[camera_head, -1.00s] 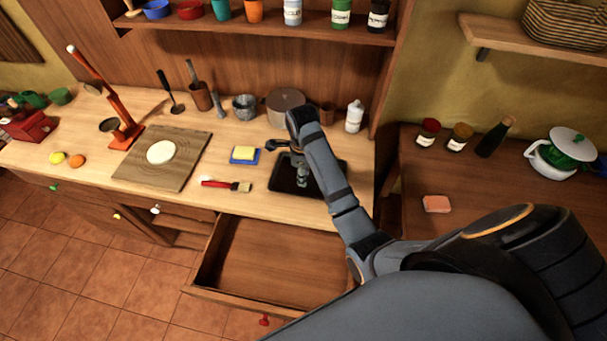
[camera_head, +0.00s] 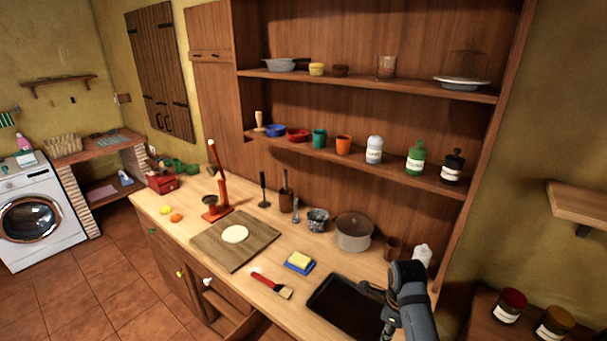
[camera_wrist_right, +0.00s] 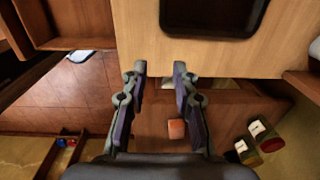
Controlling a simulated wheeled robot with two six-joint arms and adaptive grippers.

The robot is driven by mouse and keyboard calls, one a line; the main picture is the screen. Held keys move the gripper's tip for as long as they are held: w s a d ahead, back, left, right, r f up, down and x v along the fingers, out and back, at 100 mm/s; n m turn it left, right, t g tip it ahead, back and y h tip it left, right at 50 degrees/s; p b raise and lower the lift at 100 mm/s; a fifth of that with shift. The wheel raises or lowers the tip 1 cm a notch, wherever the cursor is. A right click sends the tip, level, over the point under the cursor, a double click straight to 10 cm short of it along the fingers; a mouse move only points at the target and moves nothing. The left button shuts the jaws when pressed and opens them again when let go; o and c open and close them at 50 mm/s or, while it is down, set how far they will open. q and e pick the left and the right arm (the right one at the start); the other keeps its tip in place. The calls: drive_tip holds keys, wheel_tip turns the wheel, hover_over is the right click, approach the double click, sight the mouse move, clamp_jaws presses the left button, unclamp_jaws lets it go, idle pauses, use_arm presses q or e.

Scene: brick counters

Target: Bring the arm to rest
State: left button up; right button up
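My right gripper (camera_head: 379,306) is at the lower right in the head view, in front of the right part of the black tray (camera_head: 330,303) on the counter. In the right wrist view my right gripper (camera_wrist_right: 160,72) has its two fingers well apart with nothing between them. The black tray also shows at the top of that view (camera_wrist_right: 212,32), beyond the fingertips. My left gripper is in neither current view.
The wooden counter (camera_head: 225,290) holds a brush (camera_head: 272,286), a yellow sponge (camera_head: 299,260), a cutting board (camera_head: 215,250) with dough, and a pot (camera_head: 353,232). Shelves (camera_head: 360,165) stand behind. In the wrist view, an orange block (camera_wrist_right: 176,128) and jars lie below.

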use_arm(q)
drive_tip(key=w+a, duration=0.3)
use_arm(e)
drive_tip(key=s+d+n+t, duration=0.2)
drive_tip(key=s+n+t, duration=0.1)
drive_tip(key=s+n, duration=1.85)
wheel_tip(320, 180, down, 29)
drive_tip(key=w+d+n+g+b, duration=0.1)
drive_tip(key=w+d+n+b, duration=0.1)
drive_tip(key=n+b, duration=0.25)
use_arm(q)
wheel_tip(320, 180, down, 10)
drive_tip(key=s+b, duration=0.1)
drive_tip(key=b, duration=0.4)
drive_tip(key=shift+s+d, duration=0.15)
drive_tip(key=shift+d, duration=0.25)
use_arm(e)
drive_tip(key=s+d+f+g, duration=0.1)
drive_tip(key=s+f, duration=1.8)
drive_tip(key=f, duration=0.4)
drive_tip(key=shift+f+h, duration=0.2)
drive_tip(key=shift+h, duration=0.1)
